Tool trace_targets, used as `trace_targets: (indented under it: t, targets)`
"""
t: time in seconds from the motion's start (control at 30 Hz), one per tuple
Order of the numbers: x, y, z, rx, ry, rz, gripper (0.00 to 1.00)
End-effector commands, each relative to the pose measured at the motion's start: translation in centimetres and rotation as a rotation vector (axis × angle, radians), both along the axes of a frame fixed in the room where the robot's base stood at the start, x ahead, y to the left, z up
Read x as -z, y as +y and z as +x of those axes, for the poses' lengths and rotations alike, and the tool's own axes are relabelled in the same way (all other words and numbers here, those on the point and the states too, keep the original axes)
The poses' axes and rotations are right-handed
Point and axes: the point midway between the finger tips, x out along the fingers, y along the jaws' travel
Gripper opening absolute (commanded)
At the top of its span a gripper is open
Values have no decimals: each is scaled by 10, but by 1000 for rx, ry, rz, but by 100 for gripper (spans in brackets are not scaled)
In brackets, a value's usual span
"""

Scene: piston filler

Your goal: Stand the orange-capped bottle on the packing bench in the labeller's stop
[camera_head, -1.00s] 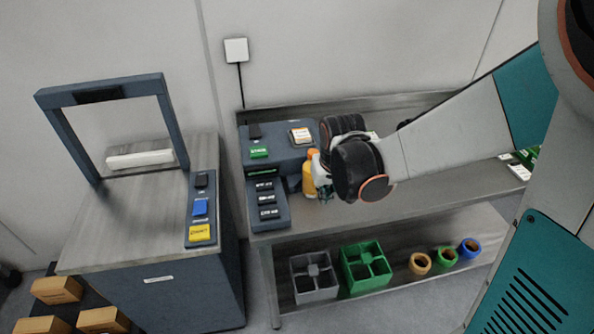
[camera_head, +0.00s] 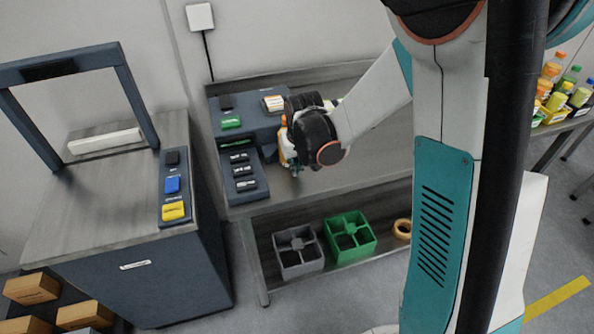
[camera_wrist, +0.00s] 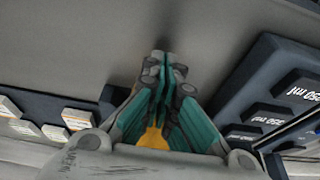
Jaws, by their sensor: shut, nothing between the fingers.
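The orange-capped bottle (camera_head: 284,147), yellow-orange, is on the packing bench (camera_head: 370,155) close to the right side of the dark blue labeller (camera_head: 244,140) in the head view. My black wrist and gripper (camera_head: 295,168) hide much of the bottle, so I cannot tell whether it touches the stop. In the wrist view my gripper (camera_wrist: 162,62) has its teal fingers together and empty at the tips. A yellow-orange patch (camera_wrist: 153,139) shows between the finger links; it looks like part of the bottle.
Dark buttons (camera_wrist: 297,88) of the labeller lie at the right in the wrist view. A grey crate (camera_head: 298,252) and a green crate (camera_head: 350,238) sit on the shelf below. A machine with a frame (camera_head: 115,190) stands left. Several bottles (camera_head: 565,95) stand on a far-right table.

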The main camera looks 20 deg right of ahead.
Motion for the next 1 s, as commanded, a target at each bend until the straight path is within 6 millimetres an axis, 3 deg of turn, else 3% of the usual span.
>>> trace_targets:
  t: [0.3, 0.53, 1.0]
  targets:
    - [0, 0, 1, 0, 0, 0, 0]
    - [0, -1, 19, 0, 0, 0, 0]
    - [0, -1, 12, 0, 0, 0, 0]
